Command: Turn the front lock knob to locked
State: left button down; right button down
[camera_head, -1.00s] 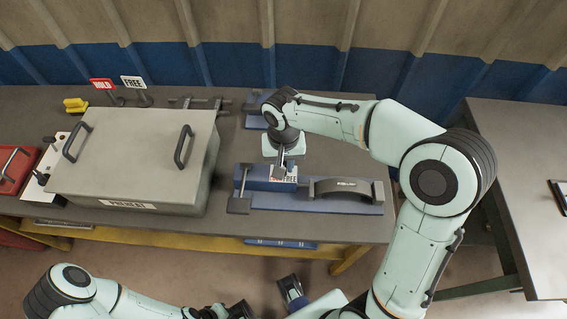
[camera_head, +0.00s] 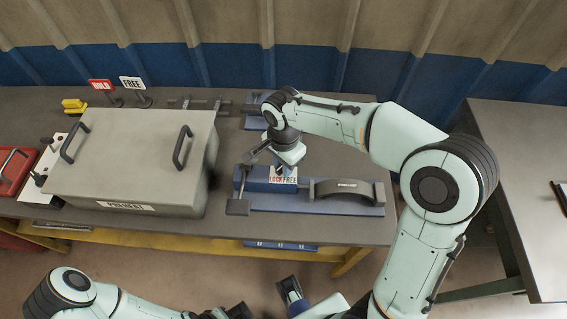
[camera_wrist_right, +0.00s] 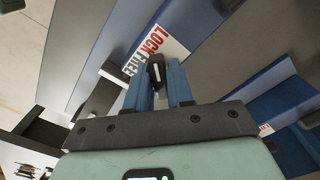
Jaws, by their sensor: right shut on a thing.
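The front lock knob (camera_wrist_right: 156,70) is small and black with a white pointer line. In the right wrist view it sits between the two blue fingers of my right gripper (camera_head: 280,167), which is shut on it. Beside it is a white plate marked LOCK and FREE (camera_head: 284,179), on the blue front fixture (camera_head: 260,187). The knob is hidden by my gripper in the head view, and I cannot tell which word its pointer meets. My left gripper (camera_head: 238,312) is at the bottom edge, partly cut off, away from the fixture; its jaws are unclear.
A curved brake shoe (camera_head: 345,189) lies on the fixture's right part. A large grey box (camera_head: 135,155) with two handles stands to the left. Behind are HOLD (camera_head: 101,86) and FREE (camera_head: 133,83) signs and another blue fixture (camera_head: 255,122). The bench between the fixtures is clear.

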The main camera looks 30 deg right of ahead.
jog(key=shift+m, duration=0.6)
jog(key=c, duration=1.1)
grip_release()
jog(key=shift+r, duration=0.15)
notch_tip(320, 180, up, 13)
jog(key=shift+r+p, duration=0.1)
jog(key=shift+p, duration=1.05)
